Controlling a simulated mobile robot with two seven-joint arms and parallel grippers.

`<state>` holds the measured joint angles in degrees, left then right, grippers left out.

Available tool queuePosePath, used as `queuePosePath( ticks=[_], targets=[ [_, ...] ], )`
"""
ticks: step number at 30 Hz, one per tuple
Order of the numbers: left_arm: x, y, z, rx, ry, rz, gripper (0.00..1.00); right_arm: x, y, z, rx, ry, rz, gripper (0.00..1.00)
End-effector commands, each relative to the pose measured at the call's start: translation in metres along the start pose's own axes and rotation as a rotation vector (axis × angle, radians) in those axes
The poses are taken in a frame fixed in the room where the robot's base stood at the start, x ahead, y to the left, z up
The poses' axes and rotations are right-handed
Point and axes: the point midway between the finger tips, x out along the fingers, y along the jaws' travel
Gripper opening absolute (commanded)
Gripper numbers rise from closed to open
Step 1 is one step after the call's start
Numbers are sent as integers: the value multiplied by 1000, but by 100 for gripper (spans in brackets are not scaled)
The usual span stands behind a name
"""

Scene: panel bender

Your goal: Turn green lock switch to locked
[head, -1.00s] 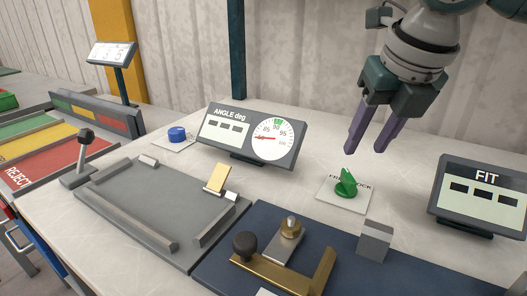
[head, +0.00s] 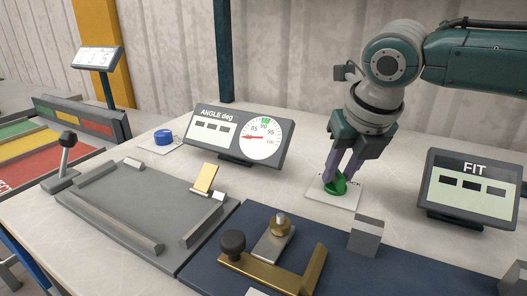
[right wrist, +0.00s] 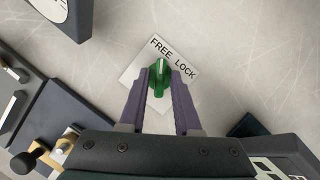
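The green lock switch (head: 336,186) stands on a white plate (head: 322,197) on the bench. In the right wrist view, the switch (right wrist: 160,78) has its ridge running nearly up the picture, towards the word FREE rather than LOCK on the plate (right wrist: 138,72). My right gripper (head: 341,174) points down over the switch. Its two purple fingers stand apart, one on each side of the green knob, with the fingertips at or very close to it. In the wrist view the right gripper (right wrist: 162,80) looks open; firm contact cannot be made out. My left gripper is not in view.
The FIT display (head: 470,190) stands right of the switch, the ANGLE display (head: 238,135) to its left. A grey block (head: 366,236) and a brass fixture (head: 270,270) on a dark blue plate lie in front. Bare bench surrounds the switch plate.

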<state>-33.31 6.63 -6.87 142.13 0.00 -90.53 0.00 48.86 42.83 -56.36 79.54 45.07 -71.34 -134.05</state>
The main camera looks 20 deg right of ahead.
Motion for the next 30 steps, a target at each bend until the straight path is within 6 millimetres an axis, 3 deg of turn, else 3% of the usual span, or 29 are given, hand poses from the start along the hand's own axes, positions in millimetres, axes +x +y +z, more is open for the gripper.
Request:
queuePosePath(
  ticks=[1, 8, 23, 30],
  targets=[
    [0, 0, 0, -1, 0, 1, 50, 0, 0, 0, 0, 0, 0, 25],
    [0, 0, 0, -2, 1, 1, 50, 0, 0, 0, 0, 0, 0, 0],
    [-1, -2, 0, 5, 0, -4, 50, -1, 0, 0, 5, 0, -2, 0],
    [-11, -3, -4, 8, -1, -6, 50, -3, 1, 1, 67, 2, -28, 0]
  ],
)
